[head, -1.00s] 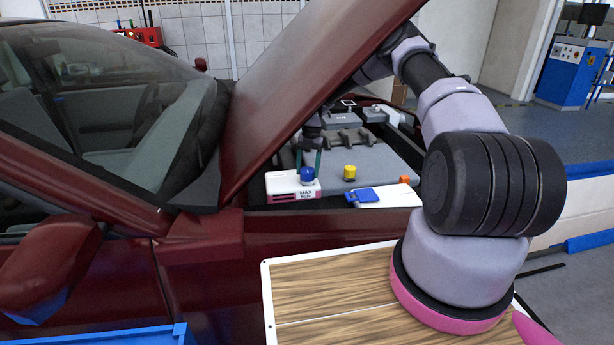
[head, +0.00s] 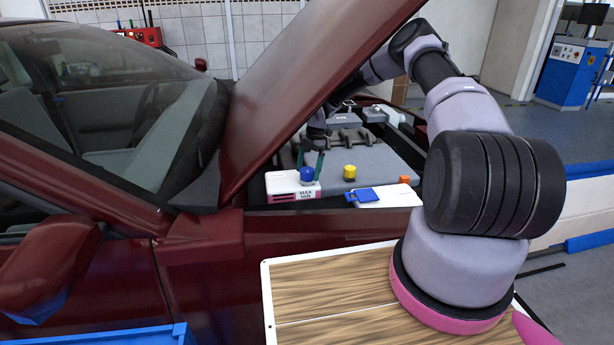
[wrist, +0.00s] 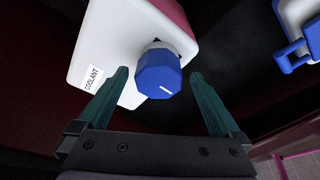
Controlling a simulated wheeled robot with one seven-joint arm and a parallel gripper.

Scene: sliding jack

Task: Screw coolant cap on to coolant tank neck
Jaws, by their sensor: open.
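The white coolant tank (head: 283,186) sits at the near edge of the engine bay, with MAX and MIN marks on its front. Its COOLANT label shows in the wrist view, where the tank (wrist: 110,50) fills the upper left. The blue coolant cap (head: 307,175) sits at the tank's neck; in the wrist view the cap (wrist: 158,76) has a white line on its top and looks slightly tilted. A little of the neck shows behind it. My gripper (wrist: 160,88) is open, its green fingers on either side of the cap with gaps visible. In the head view, my gripper (head: 312,165) is just above the cap.
A white reservoir (head: 392,195) with a blue flip lid (head: 362,195) stands to the right; its lid also shows in the wrist view (wrist: 291,55). A yellow cap (head: 350,172) is on the engine.

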